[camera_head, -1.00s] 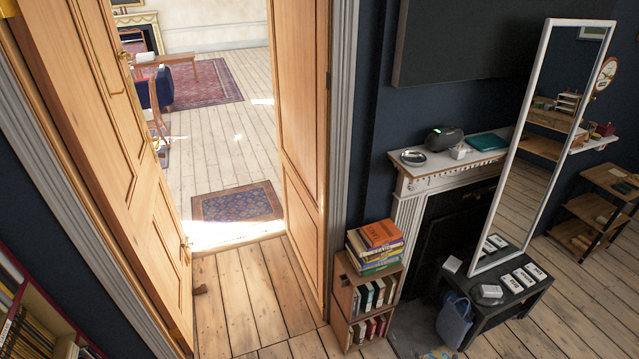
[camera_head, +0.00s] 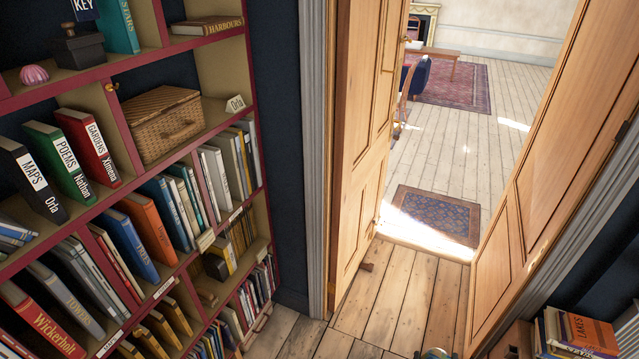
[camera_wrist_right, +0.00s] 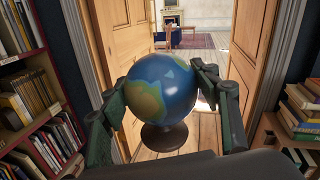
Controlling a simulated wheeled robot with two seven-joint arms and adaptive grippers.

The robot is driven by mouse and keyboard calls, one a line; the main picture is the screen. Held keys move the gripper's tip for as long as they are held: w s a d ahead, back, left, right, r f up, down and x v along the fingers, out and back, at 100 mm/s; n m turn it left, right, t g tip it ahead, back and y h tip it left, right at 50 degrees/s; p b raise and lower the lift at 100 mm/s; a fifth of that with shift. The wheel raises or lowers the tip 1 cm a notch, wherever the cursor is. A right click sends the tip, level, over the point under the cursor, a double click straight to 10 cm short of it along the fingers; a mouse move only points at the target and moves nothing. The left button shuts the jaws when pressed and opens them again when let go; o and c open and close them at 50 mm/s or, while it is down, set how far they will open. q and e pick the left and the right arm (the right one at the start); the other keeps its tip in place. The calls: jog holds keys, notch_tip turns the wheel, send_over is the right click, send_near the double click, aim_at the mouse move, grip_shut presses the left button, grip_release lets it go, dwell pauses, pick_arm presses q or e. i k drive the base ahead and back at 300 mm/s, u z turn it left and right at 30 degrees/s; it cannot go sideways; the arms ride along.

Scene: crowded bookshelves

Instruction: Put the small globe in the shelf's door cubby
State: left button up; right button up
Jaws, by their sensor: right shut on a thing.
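The small globe (camera_wrist_right: 160,91), blue with green and yellow land on a dark round base, is between the fingers of my right gripper (camera_wrist_right: 162,88) in the right wrist view. The gripper is shut on it, one finger on each side, and the globe stands upright. The red-edged bookshelf (camera_head: 118,130) fills the left of the head view. A small brass knob (camera_head: 111,87) shows on it left of a wicker basket; I cannot tell whether a door belongs to it. My left gripper is not in view.
The wicker basket (camera_head: 163,124) and many books fill the shelf. An open wooden door (camera_head: 365,150) stands right of it, with a second door leaf (camera_head: 545,170) farther right. Stacked books (camera_head: 580,330) are at bottom right.

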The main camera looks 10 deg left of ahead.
aim_at(173, 40)
jog(key=u, duration=0.85)
jog(key=i, duration=1)
jog(key=z, duration=0.05)
